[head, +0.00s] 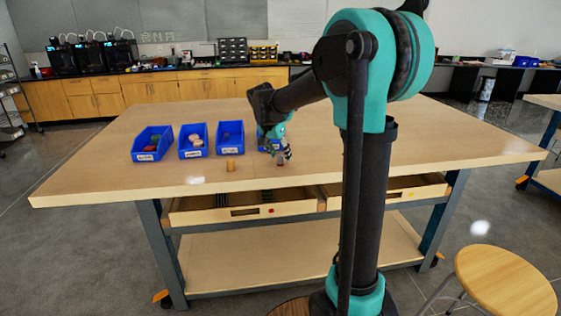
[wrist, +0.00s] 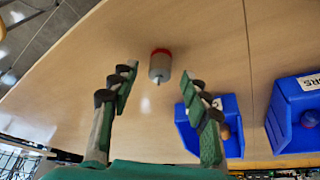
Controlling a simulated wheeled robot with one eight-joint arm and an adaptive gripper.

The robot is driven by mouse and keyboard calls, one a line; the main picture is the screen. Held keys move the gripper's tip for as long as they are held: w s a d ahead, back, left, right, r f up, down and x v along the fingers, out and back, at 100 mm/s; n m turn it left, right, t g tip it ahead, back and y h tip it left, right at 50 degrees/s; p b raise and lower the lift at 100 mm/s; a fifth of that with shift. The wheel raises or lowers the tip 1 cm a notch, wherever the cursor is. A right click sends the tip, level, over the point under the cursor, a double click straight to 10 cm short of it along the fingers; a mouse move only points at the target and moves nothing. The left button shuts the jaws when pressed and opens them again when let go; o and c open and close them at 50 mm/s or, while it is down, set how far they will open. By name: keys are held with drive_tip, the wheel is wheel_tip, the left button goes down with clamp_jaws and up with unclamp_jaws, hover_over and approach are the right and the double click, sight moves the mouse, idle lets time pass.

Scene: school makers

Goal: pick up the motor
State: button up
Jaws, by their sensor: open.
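The motor (wrist: 160,69) shows in the wrist view as a small grey cylinder with a red end and a thin shaft. My gripper (wrist: 160,76) is open, with one finger on each side of that gap and nothing held. I see no finger touching the motor. In the head view, my gripper (head: 279,151) points down near the table's front edge, and a small reddish-grey piece, seemingly the motor (head: 280,162), is just below it.
Blue bins (head: 153,155) stand in a row left of and behind my gripper; one is partly hidden by it. Partly open drawers (head: 250,211) are under the front edge. The table's right side (head: 450,150) is clear.

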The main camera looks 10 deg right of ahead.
drive_tip(key=shift+x, duration=0.85)
clamp_jaws()
drive_tip(key=shift+r, duration=0.15)
